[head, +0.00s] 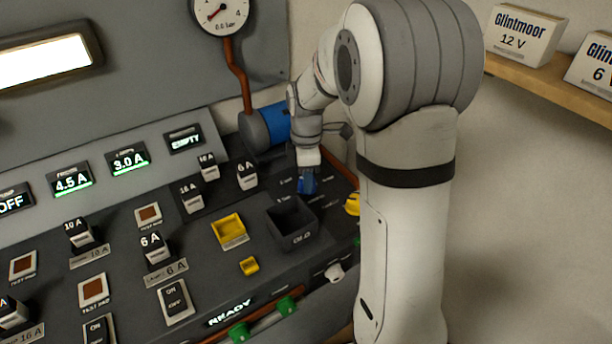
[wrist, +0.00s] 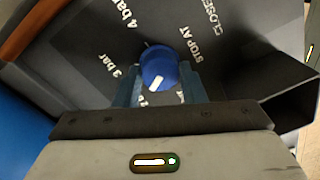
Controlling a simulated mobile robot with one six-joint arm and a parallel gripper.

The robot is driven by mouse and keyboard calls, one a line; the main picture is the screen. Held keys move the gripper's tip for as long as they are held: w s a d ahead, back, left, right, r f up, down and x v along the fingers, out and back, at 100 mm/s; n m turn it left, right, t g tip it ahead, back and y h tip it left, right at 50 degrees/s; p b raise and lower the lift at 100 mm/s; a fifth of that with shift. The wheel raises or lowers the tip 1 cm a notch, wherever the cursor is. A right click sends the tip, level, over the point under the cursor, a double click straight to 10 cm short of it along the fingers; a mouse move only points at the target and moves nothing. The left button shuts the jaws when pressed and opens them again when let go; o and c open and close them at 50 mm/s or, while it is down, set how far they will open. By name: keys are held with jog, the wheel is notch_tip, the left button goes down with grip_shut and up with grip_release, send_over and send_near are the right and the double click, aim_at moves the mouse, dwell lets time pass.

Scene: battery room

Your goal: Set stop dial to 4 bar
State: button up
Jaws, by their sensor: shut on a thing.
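The stop dial (wrist: 157,64) is a round blue knob with a white pointer mark, on a dark panel in the wrist view. Printed labels around it read "3 bar", "4 bar", "STOP AT" and "CLOSED". The mark slants toward the lower left, toward a partly hidden label that I cannot read fully. My gripper (wrist: 159,80) has one finger on each side of the knob and is shut on it. In the head view my gripper (head: 307,182) is low at the panel's right part, and the dial is mostly hidden there.
A pressure gauge (head: 220,12) reading "0.0 bar" hangs at the top, with a copper pipe (head: 238,75) below it. A dark open bin (head: 291,238) is just in front.

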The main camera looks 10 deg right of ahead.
jog(key=shift+s+m, duration=0.1)
jog(key=shift+m, duration=1.8)
jog(key=m, duration=0.3)
jog(key=shift+m+p, duration=0.3)
jog(key=shift+p, duration=0.1)
jog(key=m, duration=0.6)
jog(key=shift+d, duration=0.1)
jog(key=m, duration=0.5)
jog(key=shift+s+f+m+p, duration=0.1)
jog(key=shift+m+p, duration=0.3)
jog(key=m, duration=0.4)
jog(key=shift+m, duration=0.3)
jog(key=o, duration=1)
